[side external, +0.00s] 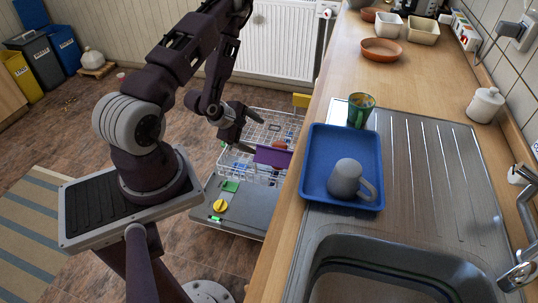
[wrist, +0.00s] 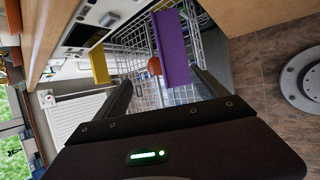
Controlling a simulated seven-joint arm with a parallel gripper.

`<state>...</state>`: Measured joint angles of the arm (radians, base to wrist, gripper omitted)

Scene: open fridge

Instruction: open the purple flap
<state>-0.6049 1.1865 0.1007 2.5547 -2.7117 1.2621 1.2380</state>
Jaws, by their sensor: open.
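The purple flap (side external: 272,157) is a flat panel at the right side of the wire dishwasher rack in the side view. In the wrist view the purple flap (wrist: 172,48) runs as a long strip along the rack, ahead of my fingers. My gripper (side external: 257,133) is above the rack, close to the flap. Its fingers (wrist: 162,78) are apart with nothing held, and the flap's near end shows between them. I cannot tell whether a finger touches the flap.
A yellow flap (wrist: 98,62) is on the rack's other side. A reddish-orange round thing (wrist: 154,66) lies in the rack beside the purple flap. The dishwasher door (side external: 240,212) lies open below. The wooden counter (side external: 330,85) edge is close on the right, with a blue tray (side external: 313,165).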

